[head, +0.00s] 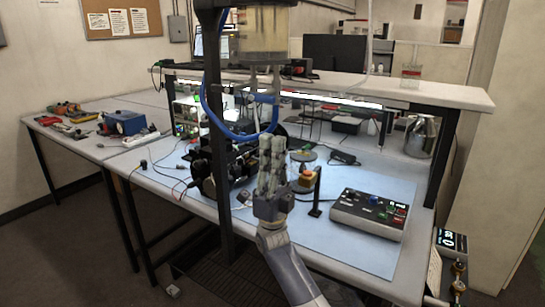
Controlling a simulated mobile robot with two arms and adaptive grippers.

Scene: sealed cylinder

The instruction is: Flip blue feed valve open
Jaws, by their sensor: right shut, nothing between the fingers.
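A blue hose (207,105) loops down from beside a clear tank (262,30) at the top and curves round below it. Thin pipes (276,85) hang under the tank. My left gripper is not in view.
A dark post (217,150) stands left of my right gripper. A control box (369,213) with lit buttons sits on the blue mat at the right. Dark machinery (220,170) is behind the post.

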